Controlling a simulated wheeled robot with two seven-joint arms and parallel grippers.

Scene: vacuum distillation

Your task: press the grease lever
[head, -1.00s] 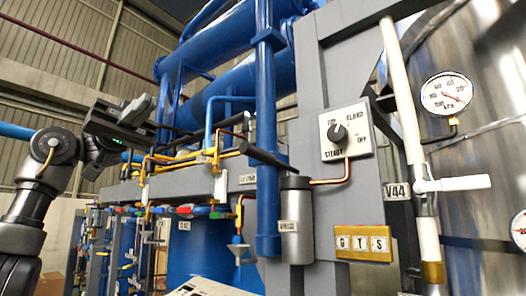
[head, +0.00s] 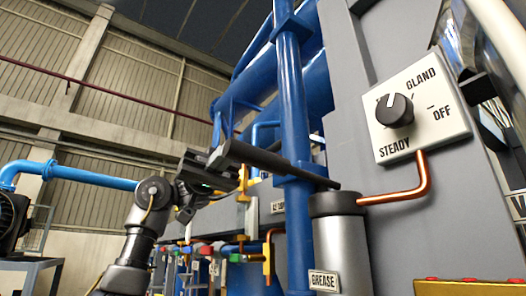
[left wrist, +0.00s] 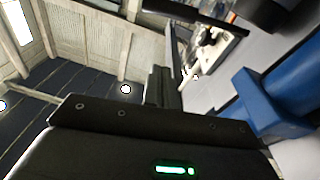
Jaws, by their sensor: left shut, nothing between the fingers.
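The grease lever (head: 275,162) is a dark bar sloping up to the left from the top of a grey cylinder (head: 342,245) labelled GREASE. In the head view my left gripper (head: 212,158) is shut and empty, at the lever's free left end. Their outlines overlap there, and I cannot tell whether they touch. In the left wrist view the shut fingers (left wrist: 163,88) point up the picture. A dark bar (left wrist: 195,18) crosses above them, probably the lever. My right gripper is not in view.
A blue vertical pipe (head: 292,110) stands behind the lever. A GLAND/STEADY/OFF switch panel (head: 417,108) is on the grey column at right, with a copper pipe (head: 410,190) below it. Upper left is open air.

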